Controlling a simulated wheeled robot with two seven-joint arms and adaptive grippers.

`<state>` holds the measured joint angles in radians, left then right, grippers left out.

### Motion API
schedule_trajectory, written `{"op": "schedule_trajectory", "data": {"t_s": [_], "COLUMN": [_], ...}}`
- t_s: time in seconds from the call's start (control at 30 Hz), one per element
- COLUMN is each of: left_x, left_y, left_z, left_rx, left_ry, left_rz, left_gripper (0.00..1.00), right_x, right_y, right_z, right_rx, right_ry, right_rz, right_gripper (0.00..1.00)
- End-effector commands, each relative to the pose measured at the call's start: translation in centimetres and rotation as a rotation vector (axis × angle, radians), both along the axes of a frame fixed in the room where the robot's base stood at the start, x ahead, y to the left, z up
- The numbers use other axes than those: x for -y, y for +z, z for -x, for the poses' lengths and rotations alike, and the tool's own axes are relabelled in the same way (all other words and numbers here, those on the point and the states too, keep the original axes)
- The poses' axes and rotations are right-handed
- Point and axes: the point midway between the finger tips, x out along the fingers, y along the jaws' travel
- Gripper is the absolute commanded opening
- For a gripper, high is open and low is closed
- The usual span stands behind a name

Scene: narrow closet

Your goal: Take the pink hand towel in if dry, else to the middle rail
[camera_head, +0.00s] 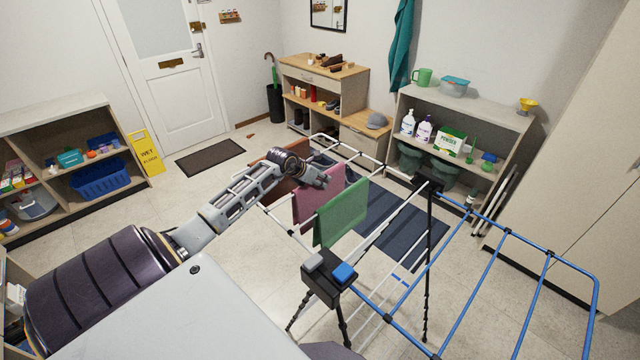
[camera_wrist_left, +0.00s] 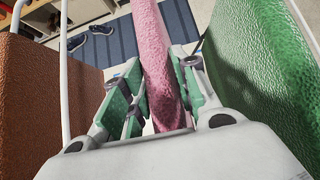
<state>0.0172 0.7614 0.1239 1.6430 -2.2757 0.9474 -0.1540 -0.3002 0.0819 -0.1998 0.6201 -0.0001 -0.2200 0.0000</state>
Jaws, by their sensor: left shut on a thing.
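The pink hand towel (camera_head: 319,199) hangs over the white-rail side of the drying rack (camera_head: 330,279), between a brown towel (camera_head: 284,180) and a green towel (camera_head: 342,214). My left gripper (camera_head: 323,180) is at its upper part. In the left wrist view the pink towel (camera_wrist_left: 152,45) runs between the green-padded fingers of the left gripper (camera_wrist_left: 160,95), which are shut on it. The brown towel (camera_wrist_left: 45,95) is on the left there and the green towel (camera_wrist_left: 262,75) on the right, both close to the gripper. Whether the pink towel is dry cannot be told. My right gripper is not in view.
The rack's blue rails (camera_head: 462,318) on the right are bare. A grey and a blue block (camera_head: 343,273) sit on its near black joint. A striped blue rug (camera_head: 400,235) lies under the rack. Shelves stand along the walls; a yellow wet-floor sign (camera_head: 146,152) stands left.

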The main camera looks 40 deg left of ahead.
Motion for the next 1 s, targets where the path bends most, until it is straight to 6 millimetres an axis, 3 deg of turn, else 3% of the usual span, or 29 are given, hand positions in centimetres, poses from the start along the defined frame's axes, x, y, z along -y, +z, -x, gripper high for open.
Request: {"op": "schedule_trajectory", "data": {"t_s": [0.37,1.0], "left_x": [-0.1,-0.1], "left_y": [3.9,16.9], "left_z": [-0.1,-0.1], "left_rx": [0.005,0.005], "left_ry": [-0.002,0.001], "left_rz": [-0.005,-0.005], "left_gripper": [0.0,0.0], "right_x": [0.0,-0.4], "right_y": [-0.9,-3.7], "right_z": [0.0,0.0], "right_rx": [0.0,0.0], "right_ry": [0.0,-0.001], "right_rz": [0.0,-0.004], "right_gripper": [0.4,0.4]}}
